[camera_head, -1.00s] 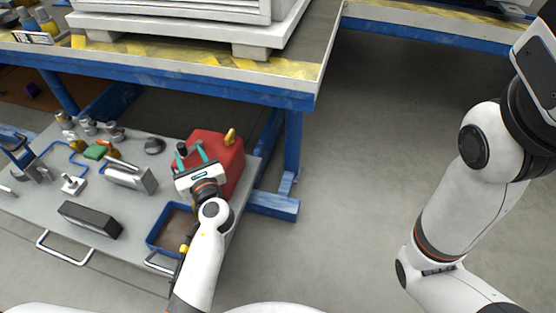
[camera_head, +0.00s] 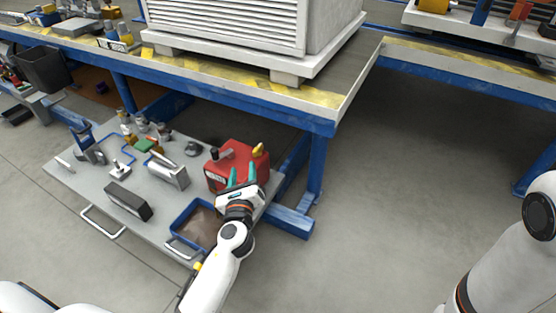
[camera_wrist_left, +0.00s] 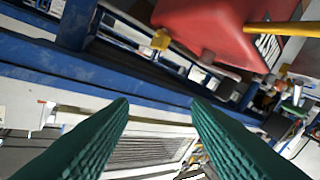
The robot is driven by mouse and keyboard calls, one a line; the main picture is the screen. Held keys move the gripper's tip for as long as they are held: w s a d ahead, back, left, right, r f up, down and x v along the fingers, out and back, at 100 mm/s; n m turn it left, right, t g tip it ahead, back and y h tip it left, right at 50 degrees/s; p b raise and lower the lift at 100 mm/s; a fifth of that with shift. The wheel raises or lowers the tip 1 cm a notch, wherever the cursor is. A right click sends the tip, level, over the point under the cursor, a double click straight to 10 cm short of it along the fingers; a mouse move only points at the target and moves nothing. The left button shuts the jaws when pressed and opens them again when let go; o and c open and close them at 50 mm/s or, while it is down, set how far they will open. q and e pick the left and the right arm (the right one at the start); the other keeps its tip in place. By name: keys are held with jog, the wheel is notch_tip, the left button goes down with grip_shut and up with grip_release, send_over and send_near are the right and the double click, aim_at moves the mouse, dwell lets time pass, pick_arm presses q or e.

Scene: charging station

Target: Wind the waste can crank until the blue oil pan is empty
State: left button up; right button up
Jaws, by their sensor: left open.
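The red waste can (camera_head: 217,172) stands at the right end of the grey cart top. A small dark knob (camera_head: 214,153), which looks like its crank handle, shows at its upper left. The blue oil pan (camera_head: 181,212) sits in front of the can, with a brown surface inside; its depth cannot be told. My left gripper (camera_head: 244,174) is open and empty in front of the can's right half, apart from the knob. In the left wrist view, its teal fingers (camera_wrist_left: 160,110) are spread, with the red can (camera_wrist_left: 215,28) above them. My right gripper is out of view.
The grey cart top (camera_head: 85,182) carries a dark box (camera_head: 128,200), a metal canister (camera_head: 168,172) and several small parts. A blue-framed workbench (camera_head: 225,98) stands close behind the can. The floor to the right (camera_head: 400,190) is clear.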

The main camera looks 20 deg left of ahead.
pick_arm(q)
jog(key=s+d+r+n+t+h+p, duration=0.2)
jog(key=d+r+n+t+h, duration=0.1)
jog(key=d+r+h, duration=0.5)
notch_tip(320, 180, up, 2)
jog(key=shift+s+d+n+h, duration=0.3)
jog(key=shift+s+d+n, duration=0.1)
jog(key=shift+d, duration=0.75)
